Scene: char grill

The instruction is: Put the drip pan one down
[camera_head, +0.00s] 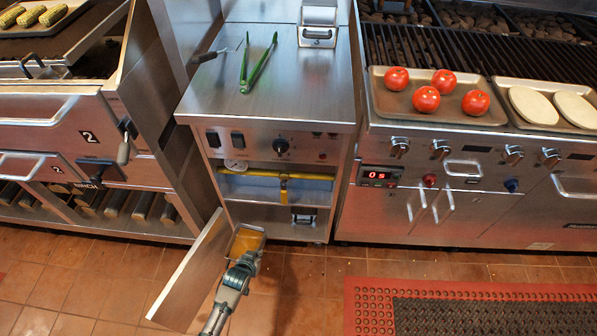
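The drip pan (261,234) is a small metal pan with orange-brown liquid in it. It is in front of the open lower cabinet of the middle unit, beside the swung-out door. My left gripper (247,259) is at the pan's near edge and looks shut on it; the fingertips are partly hidden. I cannot tell whether the pan touches the floor. My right gripper is not in view.
The open cabinet door (190,272) stands close left of my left arm. The lower cabinet shelf (262,214) is behind the pan. Tiled floor (305,280) is clear to the right, up to a red-edged mat (450,292). Green tongs (258,65) lie on the counter (300,90).

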